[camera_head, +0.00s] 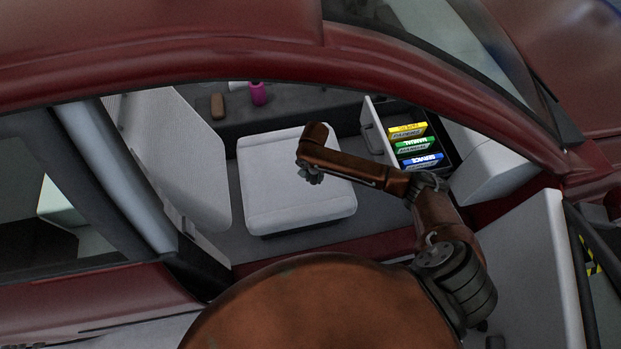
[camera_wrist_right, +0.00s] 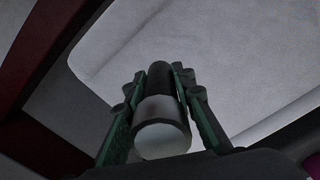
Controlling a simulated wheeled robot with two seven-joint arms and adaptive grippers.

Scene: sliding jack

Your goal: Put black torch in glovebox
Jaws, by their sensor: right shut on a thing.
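The black torch (camera_wrist_right: 160,105) shows in the right wrist view, with its pale round end toward the camera. My right gripper (camera_wrist_right: 155,85) is shut on it, a finger on each side. In the head view my right gripper (camera_head: 311,174) is over the light grey car seat (camera_head: 285,205); the torch is too small or hidden to make out there. The open glovebox (camera_head: 373,133) is to the right of the gripper. It holds a yellow, a green and a blue booklet (camera_head: 420,160). My left gripper is not in view.
The red car's roof edge (camera_head: 200,75) and door opening surround the seat. The seat back (camera_head: 170,150) stands on the left. A pink bottle (camera_head: 257,93) and a brown item (camera_head: 217,106) lie beyond the seat. The open door (camera_head: 525,270) is at the right.

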